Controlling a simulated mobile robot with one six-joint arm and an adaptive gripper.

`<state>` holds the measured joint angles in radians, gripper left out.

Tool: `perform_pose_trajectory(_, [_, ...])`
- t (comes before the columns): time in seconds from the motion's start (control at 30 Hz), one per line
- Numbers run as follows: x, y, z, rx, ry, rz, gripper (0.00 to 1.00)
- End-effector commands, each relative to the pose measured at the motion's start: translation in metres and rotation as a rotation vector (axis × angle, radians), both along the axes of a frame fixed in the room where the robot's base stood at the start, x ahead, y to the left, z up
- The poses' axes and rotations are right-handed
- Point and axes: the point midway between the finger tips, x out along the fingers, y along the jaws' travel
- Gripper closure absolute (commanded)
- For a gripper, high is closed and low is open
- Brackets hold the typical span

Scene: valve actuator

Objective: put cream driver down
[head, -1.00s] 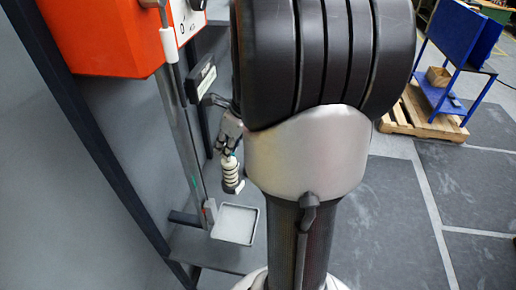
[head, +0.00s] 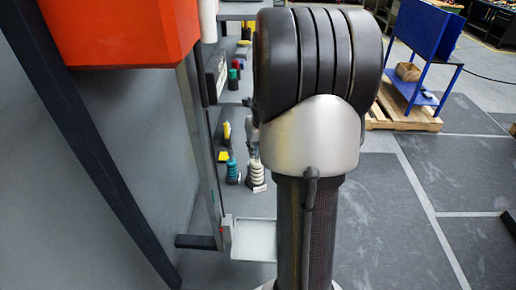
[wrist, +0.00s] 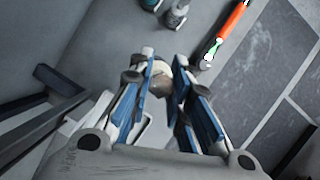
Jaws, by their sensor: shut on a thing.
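The cream driver (head: 256,177) shows in the head view as a pale ribbed handle, roughly upright, just left of my arm. My gripper (head: 252,138) is directly above it and partly hidden by my arm. In the wrist view my gripper (wrist: 162,78) has its blue-padded fingers closed around the cream driver's pale end (wrist: 160,70). The rest of the driver is hidden there. I cannot tell whether its lower end touches the grey surface.
A teal ribbed driver (head: 232,170) stands close left of the cream one. A yellow-and-black tool (head: 227,132) and a yellow block (head: 223,156) are behind. A white tray (head: 255,240) is in front. An orange box (head: 120,35) overhangs at upper left.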

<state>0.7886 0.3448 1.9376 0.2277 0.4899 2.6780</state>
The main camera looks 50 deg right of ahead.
Motion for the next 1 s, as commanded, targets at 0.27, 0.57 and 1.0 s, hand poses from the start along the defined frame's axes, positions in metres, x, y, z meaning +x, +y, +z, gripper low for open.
perform_pose_trajectory(0.27, [0.001, -0.001, -0.063, -0.001, -0.002, 0.000, 1.00])
perform_pose_trajectory(0.57, [0.001, -0.001, -0.113, -0.003, -0.003, 0.001, 1.00])
perform_pose_trajectory(1.0, [0.000, -0.001, -0.159, -0.003, -0.002, 0.001, 1.00])
